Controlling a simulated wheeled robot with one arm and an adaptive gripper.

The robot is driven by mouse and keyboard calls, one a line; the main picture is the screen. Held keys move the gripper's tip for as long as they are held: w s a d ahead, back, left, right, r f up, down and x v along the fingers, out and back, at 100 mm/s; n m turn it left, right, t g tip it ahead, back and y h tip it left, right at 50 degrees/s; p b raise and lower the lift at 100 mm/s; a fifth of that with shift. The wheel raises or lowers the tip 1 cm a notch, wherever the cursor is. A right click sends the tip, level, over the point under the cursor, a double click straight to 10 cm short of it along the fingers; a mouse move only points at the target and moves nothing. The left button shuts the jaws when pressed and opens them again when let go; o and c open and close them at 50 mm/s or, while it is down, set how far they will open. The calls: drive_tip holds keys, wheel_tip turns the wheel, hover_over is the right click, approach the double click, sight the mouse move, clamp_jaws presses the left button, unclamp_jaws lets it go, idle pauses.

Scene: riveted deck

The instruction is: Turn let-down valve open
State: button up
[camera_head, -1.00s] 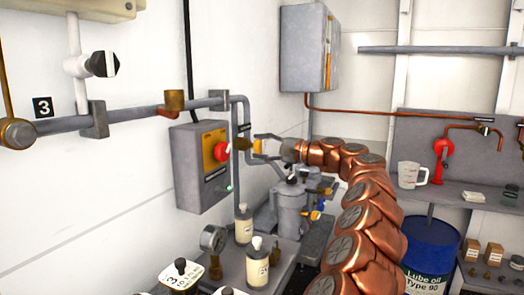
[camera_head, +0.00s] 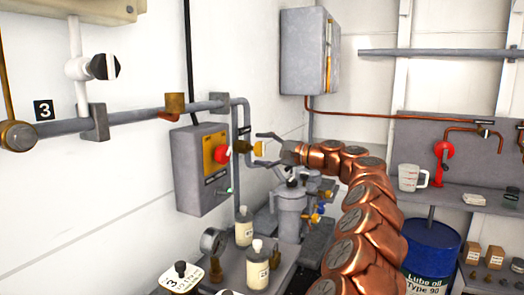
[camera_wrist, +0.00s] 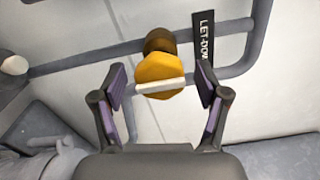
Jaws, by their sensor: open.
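The let-down valve shows in the wrist view as a yellow knob (camera_wrist: 160,72) with a pale bar across its face, on a brass body (camera_wrist: 159,41). A black label (camera_wrist: 206,40) reading "LET-DOW" hangs beside it. My gripper (camera_wrist: 160,100) is open, with one purple-padded finger on each side of the knob and gaps showing. In the head view the brass and yellow valve (camera_head: 247,147) sits on the grey pipe right of the control box. My gripper (camera_head: 262,149) reaches it from the right. Whether the finger pads reach knob depth cannot be told.
A grey control box (camera_head: 201,168) with a red knob stands just left of the valve. Grey pipes (camera_head: 243,115) run along the wall. A grey filter housing (camera_head: 290,212), a gauge (camera_head: 213,241) and bottles (camera_head: 257,267) stand below.

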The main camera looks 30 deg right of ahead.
drive_tip(key=v, duration=1.2)
idle(0.6)
